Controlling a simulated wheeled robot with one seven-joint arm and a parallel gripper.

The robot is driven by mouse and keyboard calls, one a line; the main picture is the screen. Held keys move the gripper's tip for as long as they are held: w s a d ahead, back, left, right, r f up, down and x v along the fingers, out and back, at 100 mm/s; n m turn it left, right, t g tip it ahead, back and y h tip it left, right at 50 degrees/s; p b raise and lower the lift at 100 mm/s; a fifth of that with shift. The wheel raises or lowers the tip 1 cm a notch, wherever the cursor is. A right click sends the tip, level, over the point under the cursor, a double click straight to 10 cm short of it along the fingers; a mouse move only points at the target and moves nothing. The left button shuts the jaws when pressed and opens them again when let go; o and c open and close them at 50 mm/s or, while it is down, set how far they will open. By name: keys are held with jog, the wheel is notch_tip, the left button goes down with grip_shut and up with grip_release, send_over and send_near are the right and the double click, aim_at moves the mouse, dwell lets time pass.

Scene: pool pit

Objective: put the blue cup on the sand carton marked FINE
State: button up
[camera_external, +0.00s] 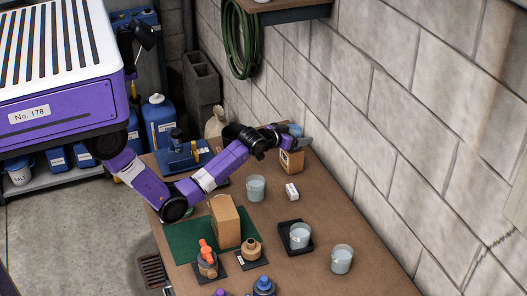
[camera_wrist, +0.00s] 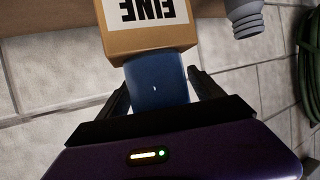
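The sand carton marked FINE (camera_wrist: 152,35) is a brown box with a white label that appears upside down at the top of the wrist view. In the external view the carton (camera_external: 291,160) stands at the table's far end near the wall. In the external view the cup (camera_external: 295,129) shows at the carton's top, partly hidden by my gripper (camera_external: 291,137). I cannot tell whether the cup's base touches the carton.
A clear cup (camera_external: 255,188) and a small white box (camera_external: 292,192) are near the carton. A cup (camera_external: 299,236) sits on a black tray (camera_external: 285,249); another cup (camera_external: 342,259) stands nearer. A tan block (camera_external: 224,221) stands on a green mat (camera_external: 184,240). The block wall (camera_external: 340,100) is close behind.

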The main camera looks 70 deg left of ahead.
jog(key=shift+r, duration=0.15)
jog(key=v, duration=1.2)
jog(key=shift+b, duration=0.4)
jog(key=shift+d+r, duration=0.1)
notch_tip(320, 180, up, 5)
jog(key=s+d+m+t, duration=0.1)
jog(key=s+d+t, duration=0.1)
jog(key=d+t, duration=0.15)
jog(key=s+d+f+m+h, duration=0.1)
jog(key=s+d+f, duration=0.2)
jog(key=s, duration=1)
jog(key=s+d+f+m+g+h, duration=0.1)
jog(key=s+d, duration=0.5)
jog(key=s, duration=0.7)
jog(key=s+d+f+m+h, duration=0.1)
jog(key=s+d+f+h, duration=0.2)
jog(key=s, duration=1)
notch_tip(320, 180, down, 2)
jog(key=shift+s+d+f, duration=0.1)
jog(key=shift+s+d, duration=0.3)
jog(key=shift+d, duration=0.75)
